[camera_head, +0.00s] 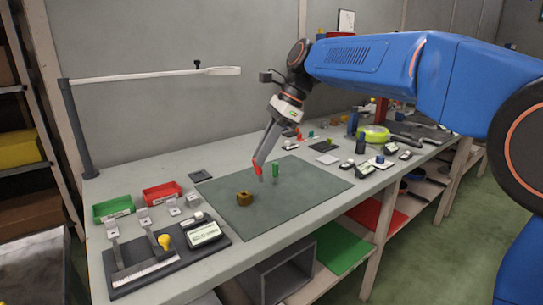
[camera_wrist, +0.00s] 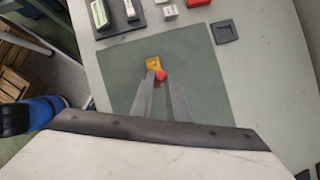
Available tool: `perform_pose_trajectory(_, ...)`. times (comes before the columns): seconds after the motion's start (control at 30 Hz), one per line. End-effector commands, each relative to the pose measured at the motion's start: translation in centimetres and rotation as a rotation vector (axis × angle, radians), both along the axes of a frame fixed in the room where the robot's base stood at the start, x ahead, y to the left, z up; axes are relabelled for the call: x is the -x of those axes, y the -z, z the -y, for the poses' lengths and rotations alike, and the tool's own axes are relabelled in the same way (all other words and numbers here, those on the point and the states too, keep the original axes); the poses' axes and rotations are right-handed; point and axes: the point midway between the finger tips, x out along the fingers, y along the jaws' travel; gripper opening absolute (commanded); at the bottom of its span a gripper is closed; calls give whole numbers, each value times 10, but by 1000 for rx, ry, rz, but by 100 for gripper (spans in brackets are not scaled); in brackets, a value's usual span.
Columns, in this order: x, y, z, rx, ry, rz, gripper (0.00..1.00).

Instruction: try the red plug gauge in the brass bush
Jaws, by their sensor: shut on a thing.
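The red plug gauge (camera_head: 257,169) is held between the fingertips of my gripper (camera_head: 260,163), with a short grey end showing below its red part. In the wrist view its red part (camera_wrist: 160,76) shows between the fingers of my gripper (camera_wrist: 160,80). The brass bush (camera_head: 244,199) sits on the dark green mat, to the left of and nearer than the gauge in the head view. In the wrist view the bush (camera_wrist: 153,63) shows just beyond the gauge, partly covered by it and a finger. The gauge looks apart from the bush; its lower end is hidden in the wrist view.
A green gauge (camera_head: 276,170) stands right of my gripper. The mat (camera_head: 310,186) is otherwise mostly bare. A green tray (camera_head: 113,207), a red tray (camera_head: 162,192) and a dark board with measuring tools (camera_head: 160,270) lie left. A lamp arm (camera_head: 150,76) reaches over the bench.

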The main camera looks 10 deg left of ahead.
Motion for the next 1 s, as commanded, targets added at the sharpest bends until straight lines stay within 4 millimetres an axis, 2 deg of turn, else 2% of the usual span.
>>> perform_pose_trajectory(0.2, 26, -14, -8, -141, 227, -47, 0)
perform_pose_trajectory(0.4, 39, -21, -13, -210, 334, -58, 0)
perform_pose_trajectory(0.67, 42, -21, -14, -230, 368, -60, 0)
perform_pose_trajectory(1.0, 42, -2, -14, -228, 366, -59, 0)
